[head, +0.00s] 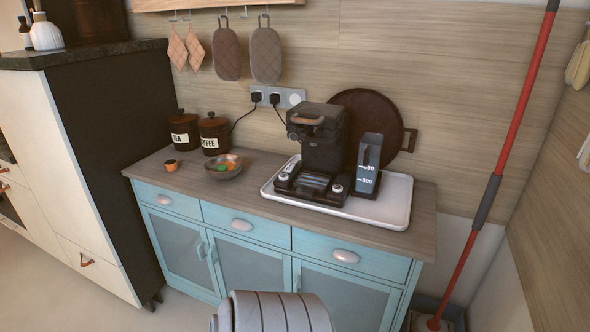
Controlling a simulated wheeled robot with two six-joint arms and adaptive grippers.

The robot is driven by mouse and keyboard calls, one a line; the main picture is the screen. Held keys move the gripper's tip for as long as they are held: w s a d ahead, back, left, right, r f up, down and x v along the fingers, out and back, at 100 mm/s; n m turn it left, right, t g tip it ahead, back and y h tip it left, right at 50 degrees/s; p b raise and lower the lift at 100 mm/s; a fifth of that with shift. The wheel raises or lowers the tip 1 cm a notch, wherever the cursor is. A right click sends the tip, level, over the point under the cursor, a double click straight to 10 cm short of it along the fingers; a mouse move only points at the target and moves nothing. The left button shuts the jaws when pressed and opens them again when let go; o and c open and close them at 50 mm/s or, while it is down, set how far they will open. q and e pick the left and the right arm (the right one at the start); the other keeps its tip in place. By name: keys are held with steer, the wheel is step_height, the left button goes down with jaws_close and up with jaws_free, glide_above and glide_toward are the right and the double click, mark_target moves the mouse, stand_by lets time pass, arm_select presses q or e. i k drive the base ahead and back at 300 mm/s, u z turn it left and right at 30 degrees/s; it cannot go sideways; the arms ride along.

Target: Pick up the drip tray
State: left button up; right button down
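The drip tray (314,184) appears to be the dark slatted piece at the front of the black coffee machine (323,144). It is low, between two round knobs, and seems to sit in place on the machine's base. The machine stands on a white tray (396,213) on the wooden top of a blue cabinet. Neither of my grippers shows in the head view.
A water tank (367,165) with level marks stands right of the machine, before a round dark pan (375,112). Left are a metal bowl (224,167), an orange cup (172,165) and tea (184,130) and coffee (213,134) canisters. The counter's front left is clear.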

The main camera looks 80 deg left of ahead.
mark_target(307, 183)
steer(key=u, duration=0.95)
steer(key=i, duration=0.95)
steer(key=u, duration=0.85)
